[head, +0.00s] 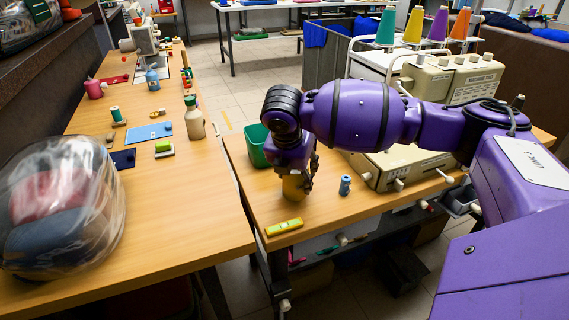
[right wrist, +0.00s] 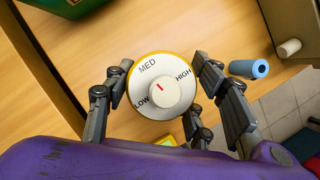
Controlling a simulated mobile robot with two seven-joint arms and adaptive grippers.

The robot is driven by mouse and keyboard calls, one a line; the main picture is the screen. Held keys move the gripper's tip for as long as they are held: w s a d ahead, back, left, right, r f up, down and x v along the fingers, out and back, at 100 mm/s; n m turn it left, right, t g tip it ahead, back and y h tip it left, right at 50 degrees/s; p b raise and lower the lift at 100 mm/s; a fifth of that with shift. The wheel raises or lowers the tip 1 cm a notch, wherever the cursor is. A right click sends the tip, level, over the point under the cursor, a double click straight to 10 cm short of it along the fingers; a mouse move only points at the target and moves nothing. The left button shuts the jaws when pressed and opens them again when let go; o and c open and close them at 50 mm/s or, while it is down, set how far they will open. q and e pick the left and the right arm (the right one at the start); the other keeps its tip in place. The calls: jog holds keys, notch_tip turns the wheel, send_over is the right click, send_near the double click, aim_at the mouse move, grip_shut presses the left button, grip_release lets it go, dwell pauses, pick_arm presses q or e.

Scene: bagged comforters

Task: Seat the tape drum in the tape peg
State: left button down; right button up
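My right gripper (head: 300,180) points down over the near right table, its fingers on both sides of a yellow cylinder (head: 293,188). In the right wrist view the gripper (right wrist: 162,90) has its fingertips at the rim of this cylinder, whose white top (right wrist: 146,70) carries a knob marked LOW, MED and HIGH. I cannot tell whether the fingers press on it. A small blue cylinder (head: 345,185) with a hole in its end stands to the right; it also shows in the right wrist view (right wrist: 249,68). I cannot tell which is the tape drum or the tape peg. My left gripper is not in view.
A green bin (head: 258,146) stands behind the gripper and a yellow block (head: 284,227) lies at the front. A beige machine (head: 400,165) is at the right. White pegs (right wrist: 289,48) stick out along the table edge. A bagged comforter (head: 65,205) lies on the left table.

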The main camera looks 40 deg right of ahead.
jog(key=c, duration=0.6)
